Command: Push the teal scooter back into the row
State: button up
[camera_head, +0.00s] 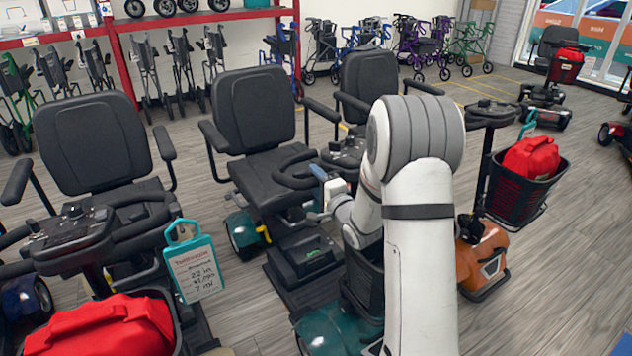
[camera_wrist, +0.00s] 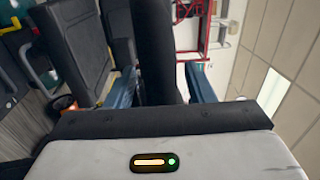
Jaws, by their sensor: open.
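The teal scooter (camera_head: 243,235) stands in the middle of the head view, with a black seat, a black handlebar loop and a teal front end (camera_head: 335,335) low down. My arm hides much of its front and tiller. My gripper (camera_head: 322,182) is at the scooter's handlebar loop (camera_head: 292,172). In the wrist view, my gripper's two blue fingers (camera_wrist: 160,88) are apart, with a thick black bar (camera_wrist: 153,50) showing between them. I cannot tell whether the fingers touch the bar.
A scooter with a black seat (camera_head: 92,140) and teal price tag (camera_head: 195,268) stands at left, its red bag (camera_head: 105,328) in front. An orange scooter (camera_head: 482,255) with a basket (camera_head: 520,195) stands close on the right. Walkers line the back wall. Floor at lower right is clear.

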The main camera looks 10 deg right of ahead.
grip_shut()
dwell(0.4)
